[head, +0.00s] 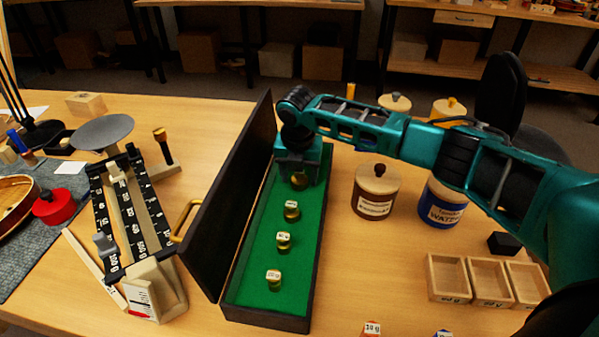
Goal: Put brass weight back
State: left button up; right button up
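A long dark case (265,317) with green lining stands open on the table. Three brass weights with pale marked tops stand in a row in it: a near one (274,280), a middle one (283,243) and a farther one (291,210). Another brass weight (299,181) shows at the far end of the row, directly under my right gripper (298,178). The gripper points down inside the case's far end and hides part of that weight. I cannot tell whether its fingers are closed on it or whether it touches the lining. My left gripper is out of view.
The raised lid (228,205) stands along the case's left side. A balance scale (135,215) is left of it. A red-brown jar (374,190) and a blue jar (440,203) stand right, near wooden trays (484,282). Bare table lies between case and trays.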

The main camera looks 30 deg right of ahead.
aim_at(298, 184)
jog(key=shift+o, duration=0.6)
jog(key=shift+r, duration=0.1)
notch_tip(298, 184, up, 12)
jog(key=s+a+p, duration=0.1)
jog(key=shift+s+p, duration=0.2)
jog(key=shift+p, duration=0.15)
jog(key=shift+a, duration=0.1)
